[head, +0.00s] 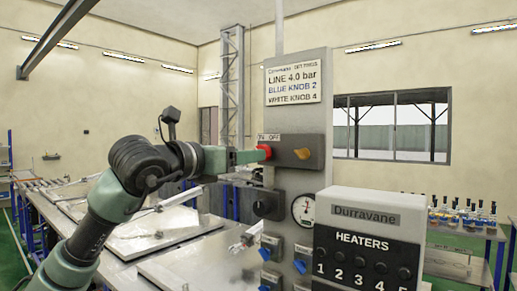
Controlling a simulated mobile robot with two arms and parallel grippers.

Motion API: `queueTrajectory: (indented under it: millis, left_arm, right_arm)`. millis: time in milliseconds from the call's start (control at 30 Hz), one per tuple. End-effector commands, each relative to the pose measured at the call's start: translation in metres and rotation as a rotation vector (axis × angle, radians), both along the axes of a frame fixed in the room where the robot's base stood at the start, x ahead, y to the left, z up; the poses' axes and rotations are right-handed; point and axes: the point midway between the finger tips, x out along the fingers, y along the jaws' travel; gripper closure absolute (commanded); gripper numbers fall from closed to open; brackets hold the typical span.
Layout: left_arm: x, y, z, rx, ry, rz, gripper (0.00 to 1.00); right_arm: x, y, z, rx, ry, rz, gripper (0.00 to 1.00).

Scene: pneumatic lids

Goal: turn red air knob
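The red knob (264,152) sits at the left side of the grey upper valve box, under an "ON OFF" label. My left arm reaches in from the left, and my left gripper (254,154) is at the red knob, its fingertips touching or overlapping it. The fingers partly hide the knob, and I cannot tell whether they are closed on it. My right gripper is not in view.
The grey panel (320,68) also carries an orange knob (302,154), a black knob (265,207), a gauge (303,209) and several blue knobs. A heater box (368,218) stands in front at right. Metal-topped benches (150,245) lie left; bottles stand on a far-right table.

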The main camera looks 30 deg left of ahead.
Motion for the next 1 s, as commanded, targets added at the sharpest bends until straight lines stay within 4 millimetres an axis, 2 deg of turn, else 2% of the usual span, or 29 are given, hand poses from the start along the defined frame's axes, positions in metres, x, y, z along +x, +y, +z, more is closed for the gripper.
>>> queueTrajectory:
  millis: [33, 100, 200, 400, 500, 633, 667, 800, 867, 1000]
  left_arm:
    - [0.010, -0.001, 0.005, -0.002, 0.004, -0.003, 0.42]
    - [0.021, -0.002, 0.004, -0.002, 0.005, -0.003, 0.42]
    - [0.034, -0.003, 0.004, -0.002, 0.003, -0.002, 0.42]
    - [0.047, -0.004, 0.001, -0.001, 0.001, -0.002, 0.42]
    - [0.047, -0.004, 0.000, 0.000, 0.000, -0.002, 0.42]
    - [0.047, -0.004, 0.000, 0.000, 0.000, -0.002, 0.42]
    - [0.047, -0.004, 0.000, 0.000, 0.000, -0.002, 0.47]
    - [0.047, -0.004, 0.000, 0.000, 0.000, -0.002, 0.86]
    - [0.047, -0.004, 0.000, -0.001, 0.000, -0.002, 1.00]
    - [0.047, -0.004, 0.000, 0.002, 0.000, -0.002, 1.00]
  right_arm:
    - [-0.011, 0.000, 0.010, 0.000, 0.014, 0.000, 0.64]
    - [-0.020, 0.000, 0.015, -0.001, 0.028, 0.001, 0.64]
    - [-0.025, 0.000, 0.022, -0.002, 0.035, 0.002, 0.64]
    - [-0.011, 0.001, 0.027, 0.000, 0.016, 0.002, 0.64]
    - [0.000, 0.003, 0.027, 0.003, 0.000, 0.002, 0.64]
    - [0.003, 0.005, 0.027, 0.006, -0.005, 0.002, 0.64]
    - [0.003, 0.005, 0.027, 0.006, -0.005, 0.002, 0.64]
    - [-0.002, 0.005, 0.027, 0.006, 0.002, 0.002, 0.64]
    - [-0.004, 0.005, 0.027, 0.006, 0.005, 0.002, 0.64]
    - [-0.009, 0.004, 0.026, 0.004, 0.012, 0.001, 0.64]
